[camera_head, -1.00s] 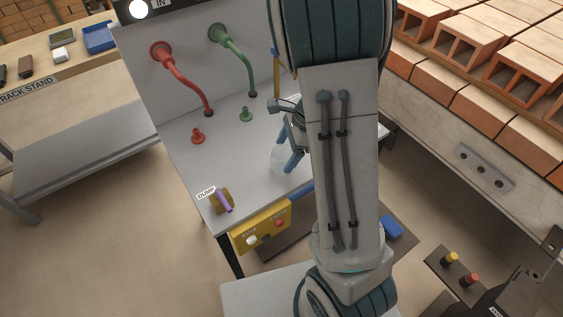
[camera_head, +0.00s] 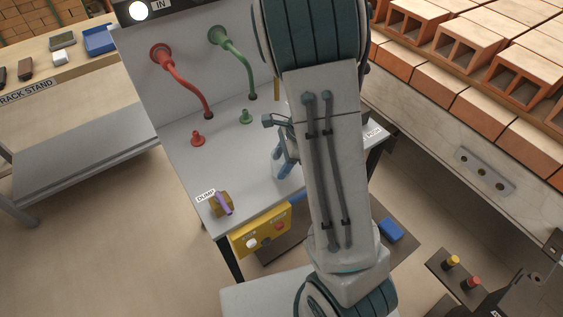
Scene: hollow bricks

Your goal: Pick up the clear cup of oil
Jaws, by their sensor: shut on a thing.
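My gripper (camera_head: 283,158) is over the grey worktop (camera_head: 190,185), left of my arm, with its blue fingers pointing down. It is shut on the clear cup. The cup itself is hard to make out against the fingers and the pale worktop, and my arm covers part of this area. I cannot tell the oil in it, or whether its base touches the worktop.
A red pipe (camera_head: 183,78) and a green pipe (camera_head: 236,65) run from the back panel. A red fitting (camera_head: 197,139) and a green fitting (camera_head: 246,117) stand below. A purple-handled dump lever (camera_head: 223,204) is at the front left. Bricks (camera_head: 470,42) lie at right.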

